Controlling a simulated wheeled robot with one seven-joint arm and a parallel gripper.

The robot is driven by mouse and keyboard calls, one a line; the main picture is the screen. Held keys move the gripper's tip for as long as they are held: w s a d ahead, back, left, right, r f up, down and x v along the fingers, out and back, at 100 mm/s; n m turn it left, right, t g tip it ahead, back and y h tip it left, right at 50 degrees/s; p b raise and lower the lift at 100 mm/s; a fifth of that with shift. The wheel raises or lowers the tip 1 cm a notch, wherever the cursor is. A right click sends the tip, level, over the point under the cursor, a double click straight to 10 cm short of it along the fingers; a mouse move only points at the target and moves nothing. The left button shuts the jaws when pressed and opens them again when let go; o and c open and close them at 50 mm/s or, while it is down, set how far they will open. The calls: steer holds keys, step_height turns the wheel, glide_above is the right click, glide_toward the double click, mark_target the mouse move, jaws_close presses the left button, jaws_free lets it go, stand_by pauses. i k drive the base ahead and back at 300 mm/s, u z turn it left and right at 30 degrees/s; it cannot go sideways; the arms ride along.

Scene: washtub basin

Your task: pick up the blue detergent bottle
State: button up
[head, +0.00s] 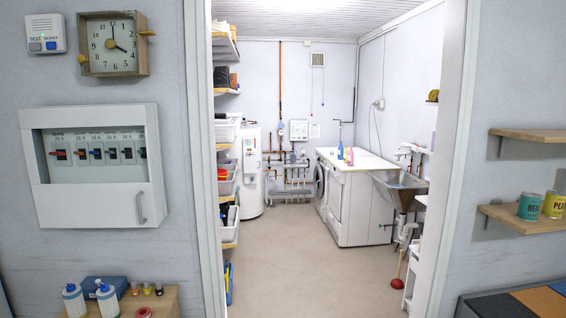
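A small blue bottle (341,151), likely the detergent bottle, stands on the white worktop (362,161) over the washing machines, beyond the doorway. A second small bottle-like thing (350,157), bluish with pink, stands close to its right. Both are far off and too small for labels to show. My gripper is not in view.
A metal washtub (408,186) with pipes stands right of the machines. Shelves with bins (228,170) line the left wall, and a white water heater (251,171) stands at the back. A plunger (398,277) stands near the right doorframe. The middle floor (300,255) is clear.

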mark_target(341, 153)
steer(key=u, duration=0.05)
steer(key=i, duration=9)
steer(key=z, duration=2.5)
